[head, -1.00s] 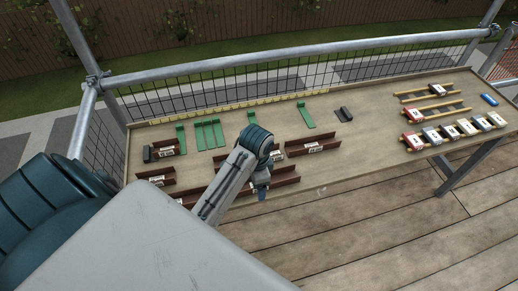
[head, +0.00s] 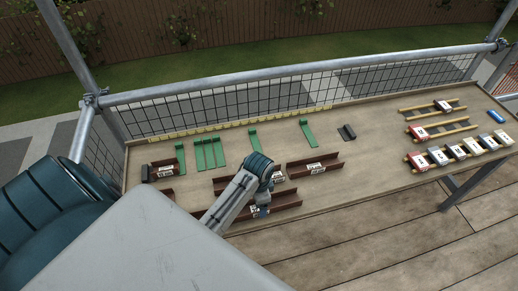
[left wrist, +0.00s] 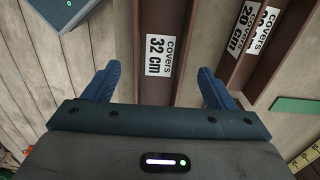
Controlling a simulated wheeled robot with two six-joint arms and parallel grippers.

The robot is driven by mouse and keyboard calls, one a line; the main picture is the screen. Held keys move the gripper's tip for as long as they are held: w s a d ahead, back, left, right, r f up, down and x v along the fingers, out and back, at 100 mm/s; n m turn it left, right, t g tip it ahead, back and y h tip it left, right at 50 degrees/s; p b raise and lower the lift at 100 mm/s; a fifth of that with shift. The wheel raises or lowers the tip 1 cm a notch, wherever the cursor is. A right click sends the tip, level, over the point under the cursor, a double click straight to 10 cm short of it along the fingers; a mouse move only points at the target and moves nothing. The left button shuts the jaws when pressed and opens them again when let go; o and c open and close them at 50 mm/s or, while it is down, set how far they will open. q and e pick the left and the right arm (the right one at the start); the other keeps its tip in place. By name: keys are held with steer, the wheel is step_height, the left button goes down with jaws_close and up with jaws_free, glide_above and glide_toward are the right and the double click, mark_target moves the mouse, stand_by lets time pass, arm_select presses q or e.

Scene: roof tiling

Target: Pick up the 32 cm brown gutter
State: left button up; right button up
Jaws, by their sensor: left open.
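The brown gutter (left wrist: 166,88) with a white "covers 32 cm" label (left wrist: 160,55) lies on the table, running up between the fingers of my left gripper (left wrist: 158,80) in the left wrist view. The gripper is open, with one blue finger on each side of the gutter and visible gaps. In the head view this gutter (head: 285,205) is a long brown piece near the table's front edge, partly hidden by my left arm and gripper (head: 262,211). My right gripper is not in view.
Other brown gutters with labels lie close by, one marked 20 cm (left wrist: 240,33) and one (head: 313,168) behind to the right. Green brackets (head: 209,153) stand toward the back. Ladder-like wooden racks (head: 440,130) and labelled boxes lie at the right. Mid-right table is clear.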

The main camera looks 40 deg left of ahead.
arm_select(q)
step_height(320, 180, down, 2)
steer(key=shift+f+p, duration=0.1)
steer(key=shift+p, duration=0.3)
steer(key=shift+f, duration=0.35)
steer(key=shift+d+f, duration=0.1)
steer(key=shift+f, duration=0.1)
steer(key=shift+c, duration=1.1)
steer(key=c, duration=1)
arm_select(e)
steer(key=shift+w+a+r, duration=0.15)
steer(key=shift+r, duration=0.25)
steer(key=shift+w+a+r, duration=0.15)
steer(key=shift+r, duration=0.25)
